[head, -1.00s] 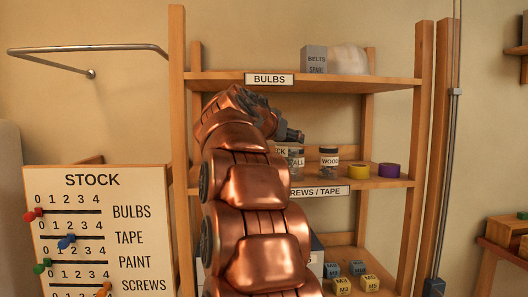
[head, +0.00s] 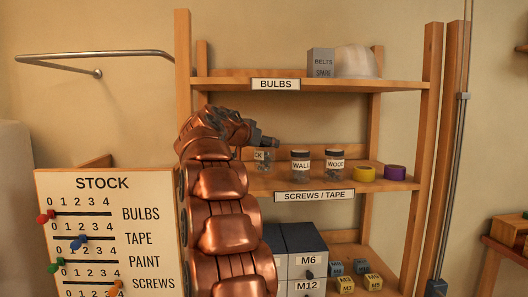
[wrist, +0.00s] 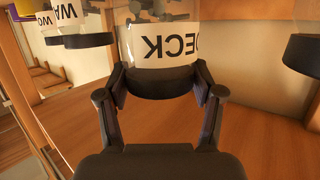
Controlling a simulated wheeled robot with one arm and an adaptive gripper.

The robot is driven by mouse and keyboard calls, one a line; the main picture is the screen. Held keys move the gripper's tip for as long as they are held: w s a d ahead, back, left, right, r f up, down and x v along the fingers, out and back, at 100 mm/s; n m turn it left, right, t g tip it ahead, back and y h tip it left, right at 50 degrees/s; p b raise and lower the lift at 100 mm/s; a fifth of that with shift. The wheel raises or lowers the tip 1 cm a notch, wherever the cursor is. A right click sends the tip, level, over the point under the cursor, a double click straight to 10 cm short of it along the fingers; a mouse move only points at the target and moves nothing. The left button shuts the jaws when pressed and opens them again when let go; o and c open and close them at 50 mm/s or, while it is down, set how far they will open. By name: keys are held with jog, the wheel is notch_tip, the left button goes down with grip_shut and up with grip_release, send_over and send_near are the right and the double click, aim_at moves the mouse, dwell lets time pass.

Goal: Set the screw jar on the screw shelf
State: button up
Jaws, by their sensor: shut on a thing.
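My gripper (wrist: 161,85) is shut on a clear jar (wrist: 165,45) with a dark lid and a label reading DECK, which looks upside down in the wrist view. In the head view this jar (head: 264,161) is at the left part of the middle shelf (head: 290,182), which is labelled SCREWS / TAPE. Its label sits a little higher than those of the neighbouring jars. I cannot tell whether its base touches the shelf. My gripper (head: 262,141) is at its top, partly hiding it.
The WALL jar (head: 300,166), WOOD jar (head: 335,164), yellow tape (head: 365,173) and purple tape (head: 396,172) stand to its right. Another dark lid (wrist: 307,52) shows right in the wrist view. The BULBS shelf (head: 225,84) is above. A STOCK board (head: 105,205) stands left.

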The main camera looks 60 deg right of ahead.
aim_at(259, 151)
jog(key=shift+f+p, duration=0.35)
jog(key=shift+f, duration=1.15)
jog(key=shift+f, duration=0.15)
jog(key=o, duration=1.5)
jog(key=shift+a, duration=0.15)
jog(key=b+v, duration=0.3)
jog(key=v, duration=0.8)
jog(key=shift+a+r+b, duration=0.25)
jog(key=shift+a+b, duration=0.1)
jog(key=shift+b, duration=0.05)
